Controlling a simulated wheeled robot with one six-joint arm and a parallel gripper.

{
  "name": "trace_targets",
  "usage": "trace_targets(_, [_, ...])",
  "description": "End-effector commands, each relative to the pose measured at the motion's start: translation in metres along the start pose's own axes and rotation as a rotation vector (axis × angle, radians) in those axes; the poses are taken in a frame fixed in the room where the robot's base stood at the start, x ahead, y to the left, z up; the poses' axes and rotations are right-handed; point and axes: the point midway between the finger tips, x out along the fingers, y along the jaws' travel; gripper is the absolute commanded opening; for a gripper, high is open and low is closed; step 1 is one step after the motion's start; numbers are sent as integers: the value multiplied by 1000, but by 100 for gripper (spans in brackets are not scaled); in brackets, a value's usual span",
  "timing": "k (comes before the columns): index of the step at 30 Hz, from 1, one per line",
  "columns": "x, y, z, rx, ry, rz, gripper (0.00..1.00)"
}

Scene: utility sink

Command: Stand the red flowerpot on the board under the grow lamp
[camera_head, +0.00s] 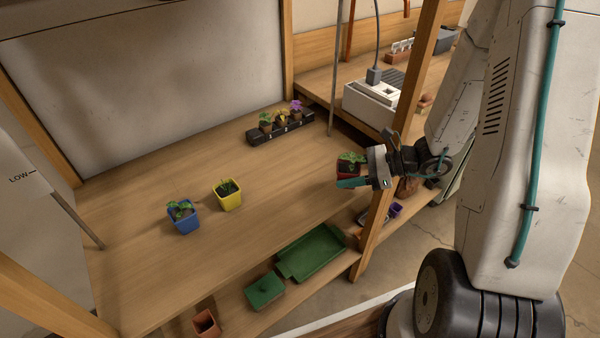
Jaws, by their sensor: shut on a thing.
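My gripper (355,176) is shut on the red flowerpot (346,170), which holds a small green leafy plant. The pot is upright or nearly so, at the right end of the wooden board (265,195), beside the front wooden post. The gripper reaches in from the right and a finger covers the pot's lower part. I cannot tell whether the pot's base touches the board. A blue pot (184,221) and a yellow pot (230,199), each with a plant, stand on the board's left half. I cannot make out the grow lamp for sure.
A black tray (285,132) with small potted flowers stands at the board's back. The wooden post (400,125) is close to my gripper. A lower shelf holds a green tray (312,254), a green box (265,290) and an empty terracotta pot (206,324). The board's middle is clear.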

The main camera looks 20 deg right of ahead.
Motion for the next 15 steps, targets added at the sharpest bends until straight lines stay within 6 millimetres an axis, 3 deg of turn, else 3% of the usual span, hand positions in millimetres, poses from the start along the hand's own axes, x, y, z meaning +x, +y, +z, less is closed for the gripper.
trace_targets(9, [74, -34, 22, -3, 0, 6, 29])
trace_targets(15, [96, -45, 28, -1, 0, 2, 29])
